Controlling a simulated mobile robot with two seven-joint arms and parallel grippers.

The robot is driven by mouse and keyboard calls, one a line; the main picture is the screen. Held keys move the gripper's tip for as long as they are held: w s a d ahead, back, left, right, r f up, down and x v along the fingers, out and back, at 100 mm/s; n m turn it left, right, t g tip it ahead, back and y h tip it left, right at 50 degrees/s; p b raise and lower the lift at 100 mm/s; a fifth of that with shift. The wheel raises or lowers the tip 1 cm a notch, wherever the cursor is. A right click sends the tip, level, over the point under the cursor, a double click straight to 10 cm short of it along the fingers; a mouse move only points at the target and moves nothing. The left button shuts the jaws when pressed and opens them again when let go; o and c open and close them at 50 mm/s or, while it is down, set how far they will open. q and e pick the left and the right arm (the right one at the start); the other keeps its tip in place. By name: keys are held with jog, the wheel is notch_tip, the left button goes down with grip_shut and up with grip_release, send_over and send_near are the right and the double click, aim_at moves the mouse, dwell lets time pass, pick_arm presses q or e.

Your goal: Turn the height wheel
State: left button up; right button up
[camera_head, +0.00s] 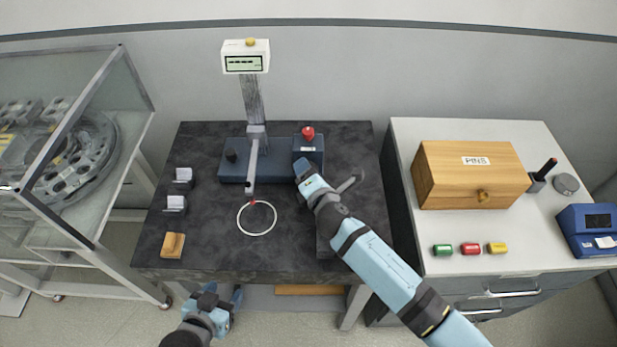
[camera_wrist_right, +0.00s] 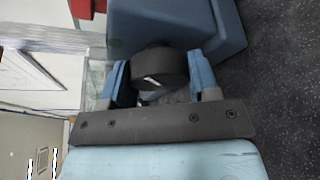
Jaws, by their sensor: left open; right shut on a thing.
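The height wheel, a dark round knob with a white mark, shows in the right wrist view (camera_wrist_right: 160,66) at the front of a blue block. My right gripper (camera_wrist_right: 160,84) has its blue fingers on both sides of it and is shut on it. In the head view my right gripper (camera_head: 302,170) reaches the front of the blue block (camera_head: 305,146) and hides the wheel. The measuring stand (camera_head: 253,100) has a display head (camera_head: 245,57) and an arm with a red tip above a white ring (camera_head: 257,218). My left gripper (camera_head: 225,293) is open and empty before the table's front edge.
A red knob (camera_head: 308,132) tops the blue block. A black knob (camera_head: 231,156) is on the stand's base. Small blocks (camera_head: 173,245) line the table's left side. At right, a counter carries a wooden PINS box (camera_head: 470,175). A glass case (camera_head: 70,140) stands left.

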jog(key=shift+m+b, duration=0.3)
dwell(0.4)
jog(key=o, duration=0.9)
